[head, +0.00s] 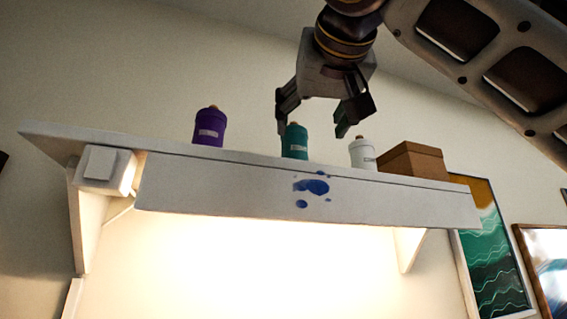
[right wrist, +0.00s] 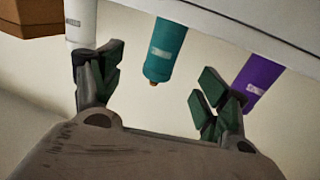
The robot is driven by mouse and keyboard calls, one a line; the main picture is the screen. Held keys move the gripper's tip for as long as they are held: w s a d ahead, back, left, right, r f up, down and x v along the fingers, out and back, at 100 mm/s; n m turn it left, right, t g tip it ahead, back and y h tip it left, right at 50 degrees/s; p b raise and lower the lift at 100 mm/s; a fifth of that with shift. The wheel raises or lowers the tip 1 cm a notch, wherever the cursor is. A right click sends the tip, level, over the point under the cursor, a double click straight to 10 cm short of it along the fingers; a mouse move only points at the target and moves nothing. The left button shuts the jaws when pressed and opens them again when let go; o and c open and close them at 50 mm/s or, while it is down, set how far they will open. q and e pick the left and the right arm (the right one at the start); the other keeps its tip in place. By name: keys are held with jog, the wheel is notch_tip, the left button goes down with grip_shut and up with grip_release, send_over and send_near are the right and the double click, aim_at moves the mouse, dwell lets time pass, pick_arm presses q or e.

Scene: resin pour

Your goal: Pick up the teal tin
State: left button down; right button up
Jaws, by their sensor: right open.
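The teal tin (head: 295,142) stands upright on the white shelf (head: 240,190), between a purple tin (head: 209,128) and a white tin (head: 362,153). My right gripper (head: 313,118) is open and points down just above the teal tin, its fingers spread to either side of it. In the right wrist view the teal tin (right wrist: 166,50) lies beyond and between the open fingertips (right wrist: 157,78), with clear gaps on both sides. My left gripper is in neither view.
A brown box (head: 412,160) stands at the shelf's right end, close to the white tin. The purple tin also shows near one finger in the right wrist view (right wrist: 258,78). The shelf front has blue splashes (head: 312,187). Framed pictures (head: 494,250) hang at the lower right.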

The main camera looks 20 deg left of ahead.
aim_at(297, 143)
jog(key=p+x, duration=0.1)
jog(key=x, duration=0.3)
jog(key=p+x, duration=0.1)
jog(key=x, duration=0.2)
jog(key=shift+r+p, duration=0.3)
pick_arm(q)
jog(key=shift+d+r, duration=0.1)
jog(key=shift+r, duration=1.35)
pick_arm(e)
jog(key=shift+w+a+f, duration=0.1)
jog(key=shift+w+a, duration=0.25)
jog(key=shift+w, duration=0.3)
jog(key=shift+w+a+r+p, duration=0.2)
jog(key=shift+w+a+p, duration=0.25)
jog(key=shift+w+p, duration=0.2)
jog(key=shift+w+a+r+p, duration=0.15)
jog(key=shift+w+a+p, duration=0.25)
jog(key=shift+w+p, duration=0.25)
jog(key=shift+p+x, duration=0.35)
jog(key=shift+x, duration=0.75)
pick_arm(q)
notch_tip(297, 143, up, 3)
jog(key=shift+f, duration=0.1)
pick_arm(e)
jog(key=shift+f, duration=0.1)
